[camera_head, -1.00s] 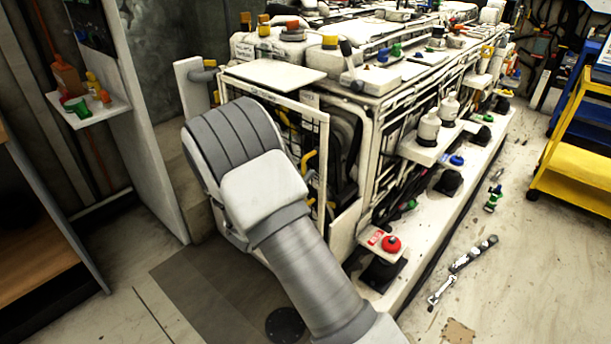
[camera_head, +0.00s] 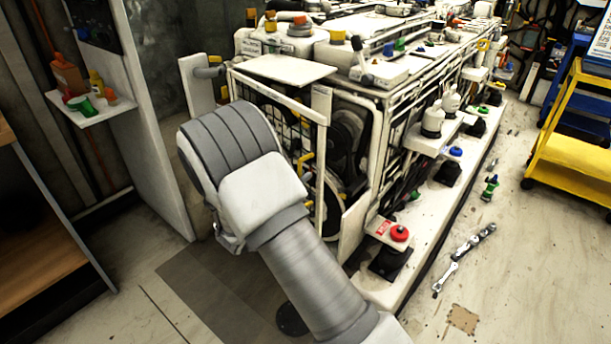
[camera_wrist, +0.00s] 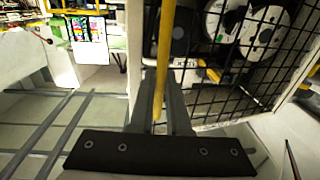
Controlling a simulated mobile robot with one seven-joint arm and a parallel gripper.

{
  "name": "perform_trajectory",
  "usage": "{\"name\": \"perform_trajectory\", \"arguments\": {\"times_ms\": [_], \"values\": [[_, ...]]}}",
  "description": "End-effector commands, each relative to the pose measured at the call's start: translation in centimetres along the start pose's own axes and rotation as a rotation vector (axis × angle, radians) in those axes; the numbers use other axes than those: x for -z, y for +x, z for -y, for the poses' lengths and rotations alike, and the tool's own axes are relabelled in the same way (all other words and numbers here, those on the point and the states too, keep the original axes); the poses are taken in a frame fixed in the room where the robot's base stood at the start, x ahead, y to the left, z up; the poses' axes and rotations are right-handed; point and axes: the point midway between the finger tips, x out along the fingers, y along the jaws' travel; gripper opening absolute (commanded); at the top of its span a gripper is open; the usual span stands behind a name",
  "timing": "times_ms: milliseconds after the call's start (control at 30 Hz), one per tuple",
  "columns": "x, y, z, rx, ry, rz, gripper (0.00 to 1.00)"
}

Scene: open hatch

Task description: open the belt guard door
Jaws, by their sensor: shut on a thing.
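The belt guard door (camera_head: 275,104) is a white frame with dark mesh on the near end of the machine. It stands ajar, with a gap between its right edge and the machine. Dark wheels (camera_head: 345,133) show in that gap. In the wrist view the door's mesh (camera_wrist: 262,70) fills the right side, with pale discs behind it. My gripper (camera_wrist: 162,88) is shut on the upright yellow handle (camera_wrist: 164,45), which passes between its two fingers. In the head view my arm's wrist hides the gripper and the lower left of the door.
A red button (camera_head: 399,233) on a stand is right of the door, on the machine's ledge. A wall panel with a small shelf (camera_head: 90,110) stands at left. A yellow cart (camera_head: 570,155) is at far right. Tools (camera_head: 462,257) lie on the otherwise open floor at right.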

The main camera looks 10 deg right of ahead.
Motion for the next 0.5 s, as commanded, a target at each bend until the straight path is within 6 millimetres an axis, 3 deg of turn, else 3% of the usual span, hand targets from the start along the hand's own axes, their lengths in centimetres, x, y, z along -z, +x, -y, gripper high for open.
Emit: {"name": "perform_trajectory", "arguments": {"times_ms": [500], "values": [[-0.1,-4.7,2.5,0.012,0.000,0.003,0.00]]}}
